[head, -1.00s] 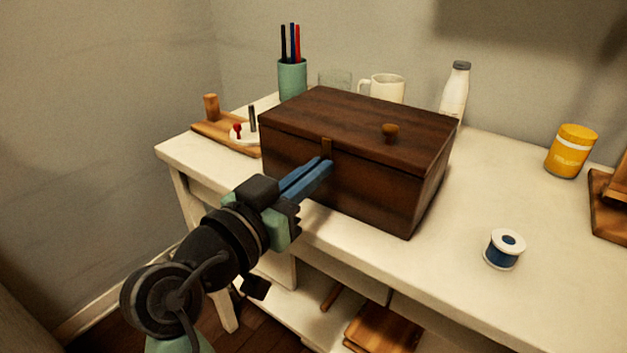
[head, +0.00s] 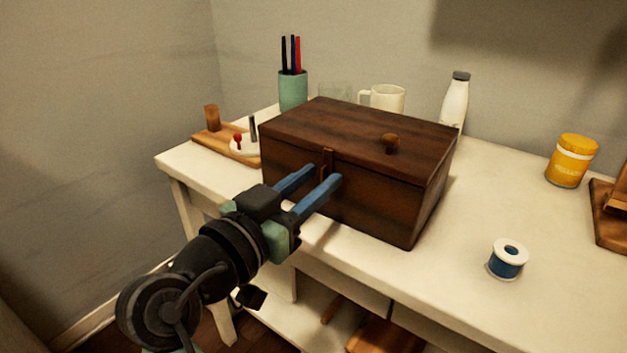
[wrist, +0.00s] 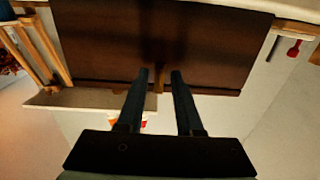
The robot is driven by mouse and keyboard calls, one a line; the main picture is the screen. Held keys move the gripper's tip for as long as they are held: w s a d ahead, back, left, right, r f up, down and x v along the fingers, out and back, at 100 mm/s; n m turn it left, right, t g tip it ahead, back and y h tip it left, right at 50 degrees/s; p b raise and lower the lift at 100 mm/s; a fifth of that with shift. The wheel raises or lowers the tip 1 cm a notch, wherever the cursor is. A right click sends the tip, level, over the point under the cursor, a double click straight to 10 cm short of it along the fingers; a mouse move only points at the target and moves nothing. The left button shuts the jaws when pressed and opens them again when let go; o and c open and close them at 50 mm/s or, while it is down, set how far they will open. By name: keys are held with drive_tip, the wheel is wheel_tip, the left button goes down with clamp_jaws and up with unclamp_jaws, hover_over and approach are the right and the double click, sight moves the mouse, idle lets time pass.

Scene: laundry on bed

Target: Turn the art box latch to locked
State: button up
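The art box (head: 390,192) is a dark brown wooden box with its lid closed, standing on the white desk. Its latch (head: 328,157) is a small brown strip at the front lid seam and looks upright. In the wrist view the latch (wrist: 158,82) shows between the fingertips. My gripper (head: 322,175) is open and empty at the box's front, its blue fingers on either side of the latch's line. In the wrist view the fingertips (wrist: 160,73) are apart. I cannot tell whether they touch the box.
A thread spool (head: 507,259) and yellow jar (head: 571,160) stand to the right. A pen cup (head: 293,91), mug (head: 385,98) and bottle (head: 455,100) stand behind. The desk's front right is mostly clear.

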drive_tip(key=p+v, duration=0.3)
drive_tip(key=v, duration=1)
drive_tip(key=shift+w, duration=0.1)
drive_tip(key=w+d+r+n+t+y+p, duration=0.1)
drive_tip(key=w+d+r+n+t+y, duration=0.15)
drive_tip(key=r, duration=0.65)
drive_tip(key=w+d+r+n+t+y+p, duration=0.1)
drive_tip(key=w+r+t+y, duration=0.25)
drive_tip(key=r, duration=0.45)
drive_tip(key=s+d+r+n+t+y, duration=0.25)
drive_tip(key=s+r, duration=0.25)
drive_tip(key=r, duration=0.3)
drive_tip(key=s+d+r+n+t+y, duration=0.1)
drive_tip(key=s+d+r+t, duration=0.1)
drive_tip(key=s+r+t, duration=0.5)
wheel_tip(320, 180, up, 39)
drive_tip(key=w+g+p, duration=0.2)
drive_tip(key=g+p, duration=0.1)
drive_tip(key=p, duration=3.5)
drive_tip(key=shift+a+p, duration=0.4)
